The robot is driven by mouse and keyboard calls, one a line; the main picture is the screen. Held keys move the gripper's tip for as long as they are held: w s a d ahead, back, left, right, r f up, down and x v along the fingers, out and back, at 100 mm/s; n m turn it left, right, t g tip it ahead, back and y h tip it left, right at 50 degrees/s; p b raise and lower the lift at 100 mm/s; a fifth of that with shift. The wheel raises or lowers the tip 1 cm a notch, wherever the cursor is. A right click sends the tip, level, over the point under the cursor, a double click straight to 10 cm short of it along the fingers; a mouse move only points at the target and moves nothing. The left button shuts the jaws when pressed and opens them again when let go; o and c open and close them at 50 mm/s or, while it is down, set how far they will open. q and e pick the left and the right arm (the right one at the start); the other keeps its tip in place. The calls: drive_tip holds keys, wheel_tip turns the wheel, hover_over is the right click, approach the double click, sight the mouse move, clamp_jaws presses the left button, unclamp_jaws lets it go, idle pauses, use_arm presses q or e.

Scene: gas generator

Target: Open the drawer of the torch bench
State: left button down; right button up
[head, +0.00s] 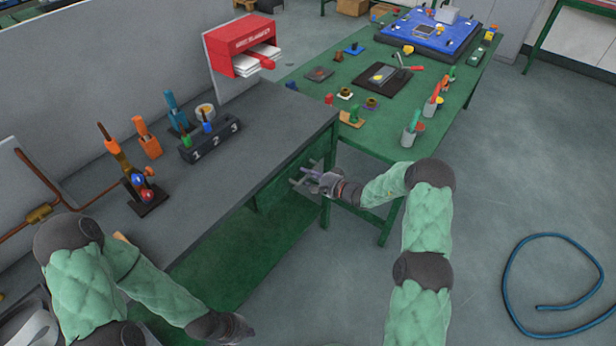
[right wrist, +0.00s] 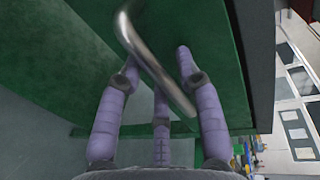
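The torch bench (head: 262,150) has a dark top and a green front. Its green drawer front (right wrist: 205,28) fills the upper part of the right wrist view and looks shut, flush under the top. A bent metal bar handle (right wrist: 150,62) stands out from it. My right gripper (head: 303,178) is at the bench front under the top's edge. In the right wrist view its purple fingers (right wrist: 157,75) are spread, with the handle running between them. I cannot tell if any finger touches it. My left arm's dark wrist end (head: 222,328) is low in the head view; its fingers do not show clearly.
A torch stand (head: 148,193), a numbered black holder (head: 210,140) and several tools stand on the bench top. A green table (head: 300,80) with many small items adjoins the far end. A blue hose (head: 507,285) lies on the floor at right. Floor in front is clear.

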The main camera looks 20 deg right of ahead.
clamp_jaws()
drive_tip(key=f+v, duration=0.2)
drive_tip(key=v, duration=0.9)
drive_tip(key=s+f+v, duration=0.1)
drive_tip(key=f+v, duration=0.2)
drive_tip(key=v, duration=0.9)
drive_tip(key=shift+d, duration=0.35)
drive_tip(key=o, duration=0.5)
unclamp_jaws()
drive_tip(key=shift+o, duration=0.2)
